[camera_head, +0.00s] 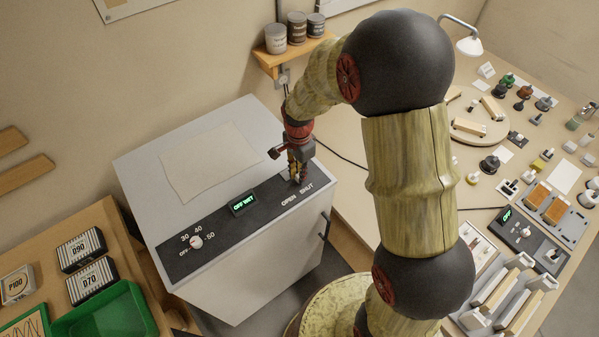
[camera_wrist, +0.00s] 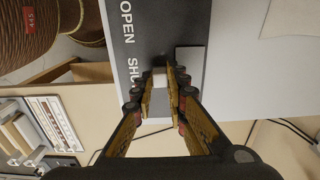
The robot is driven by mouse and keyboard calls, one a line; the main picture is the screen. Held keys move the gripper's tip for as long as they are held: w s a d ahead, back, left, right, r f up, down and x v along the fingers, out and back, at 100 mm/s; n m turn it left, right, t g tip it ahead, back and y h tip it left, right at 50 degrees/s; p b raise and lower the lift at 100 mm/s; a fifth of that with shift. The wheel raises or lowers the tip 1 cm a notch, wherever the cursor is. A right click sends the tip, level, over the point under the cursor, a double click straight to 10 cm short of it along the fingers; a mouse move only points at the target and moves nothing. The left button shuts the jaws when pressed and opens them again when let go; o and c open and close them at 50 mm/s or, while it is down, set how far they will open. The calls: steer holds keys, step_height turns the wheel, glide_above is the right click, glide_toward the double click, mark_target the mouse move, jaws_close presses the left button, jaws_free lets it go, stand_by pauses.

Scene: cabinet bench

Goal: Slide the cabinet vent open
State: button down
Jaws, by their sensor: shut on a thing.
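The cabinet (camera_head: 262,255) is a white box with a black control strip (camera_head: 222,225) along its top front edge. The strip bears the words OPEN and SHUT near its right end. The vent slider, a small pale knob (camera_wrist: 159,78), shows between my fingers in the wrist view. My gripper (camera_head: 297,176) points down over the strip by the OPEN and SHUT lettering. Its fingers (camera_wrist: 160,90) are closed on the knob. In the head view the gripper hides the knob. In the wrist view the knob is past the SHUT lettering's near side, beside a grey plate (camera_wrist: 190,60).
A dial (camera_head: 196,241) and a green-lit display (camera_head: 243,203) reading OFF WET sit on the strip. A paper sheet (camera_head: 213,158) lies on the cabinet top. A shelf with cans (camera_head: 297,28) is behind. A crowded bench (camera_head: 350,200) stands right, and a green tray (camera_head: 108,318) left.

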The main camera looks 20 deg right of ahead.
steer(key=a, duration=0.2)
steer(key=s+a, duration=0.1)
steer(key=a, duration=0.1)
steer(key=s+a, duration=0.1)
steer(key=a, duration=0.1)
steer(key=shift+a, duration=0.4)
steer(key=c, duration=1.9)
jaws_free()
steer(key=shift+s+a, duration=0.1)
steer(key=shift+a, duration=0.05)
steer(key=shift+o, duration=0.7)
steer(key=shift+r, duration=0.1)
steer(key=shift+r, duration=0.35)
step_height(320, 180, up, 11)
